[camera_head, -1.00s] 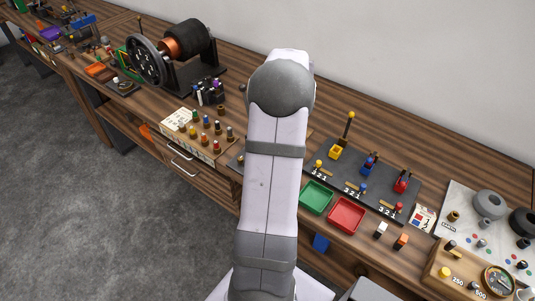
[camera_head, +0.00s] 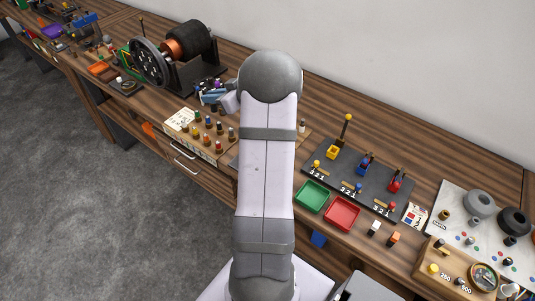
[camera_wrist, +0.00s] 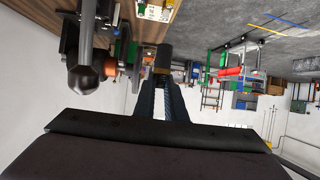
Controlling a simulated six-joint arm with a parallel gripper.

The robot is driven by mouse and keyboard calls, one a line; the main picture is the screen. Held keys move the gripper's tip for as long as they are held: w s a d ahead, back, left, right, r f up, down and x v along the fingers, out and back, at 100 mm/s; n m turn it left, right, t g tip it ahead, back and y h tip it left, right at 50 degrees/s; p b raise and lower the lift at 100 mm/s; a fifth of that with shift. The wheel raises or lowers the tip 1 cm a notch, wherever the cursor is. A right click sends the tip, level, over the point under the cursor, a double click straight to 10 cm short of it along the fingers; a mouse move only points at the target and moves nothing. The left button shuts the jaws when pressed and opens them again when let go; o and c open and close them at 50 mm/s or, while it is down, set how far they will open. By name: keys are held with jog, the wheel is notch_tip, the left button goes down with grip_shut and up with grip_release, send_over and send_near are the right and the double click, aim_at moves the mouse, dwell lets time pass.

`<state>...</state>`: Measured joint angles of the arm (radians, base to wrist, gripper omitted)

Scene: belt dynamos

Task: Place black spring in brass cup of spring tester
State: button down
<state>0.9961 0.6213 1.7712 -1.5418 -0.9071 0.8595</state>
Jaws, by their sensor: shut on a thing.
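My gripper (camera_wrist: 163,95) is shut on a small dark cylinder with a brass-brown band (camera_wrist: 163,57), which sticks out past the fingertips in the wrist view. It may be the black spring; no coils can be made out. In the head view my arm bends left over the bench, and my gripper (camera_head: 213,98) is partly visible beside the dark device with purple parts. The held piece is not clear there. I cannot pick out the spring tester or its brass cup with certainty.
The dynamo (camera_head: 186,42) with its big wheel stands behind left. Several colour-topped pegs stand on a wooden block (camera_head: 200,148) close to my gripper. Green (camera_head: 312,195) and red (camera_head: 342,213) trays and a black lever board (camera_head: 345,180) lie to the right.

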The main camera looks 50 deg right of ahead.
jog(key=s+a+f+n+g+y+b, duration=0.1)
jog(key=s+a+f+n+y+b, duration=0.3)
jog(key=a+f, duration=0.85)
jog(key=s+a+f+n+g+y+b, duration=0.1)
jog(key=s+a+f+b, duration=0.3)
jog(key=s+a+f, duration=0.8)
jog(key=w+d+r+m+t+h+p, duration=0.1)
jog(key=w+d+r+m+h+p, duration=0.25)
jog(key=d, duration=0.55)
jog(key=w+d+r+m+t+h+p, duration=0.15)
jog(key=w+d+r+m+h, duration=0.3)
jog(key=d, duration=0.45)
jog(key=s+d+r+m+g+h+p, duration=0.2)
jog(key=s+d+r+m+h+p, duration=0.1)
jog(key=d+r, duration=0.25)
jog(key=s+d+r+m+g+h+p, duration=0.2)
jog(key=s+d+r+m+h+p, duration=0.15)
jog(key=d+r, duration=0.2)
jog(key=w+d+r+m+g+h+p, duration=0.25)
jog(key=d+r, duration=0.35)
jog(key=r, duration=0.3)
jog(key=s+a+f+m+g+b, duration=0.1)
jog(key=s+f+m+g+b, duration=0.1)
jog(key=f+b, duration=0.4)
jog(key=s+a+f+m+g+h+b, duration=0.1)
jog(key=f+m+g+b, duration=0.3)
jog(key=b, duration=0.7)
jog(key=shift+s+a+f+h, duration=0.3)
jog(key=shift+s+a+f, duration=0.3)
jog(key=shift+f, duration=0.25)
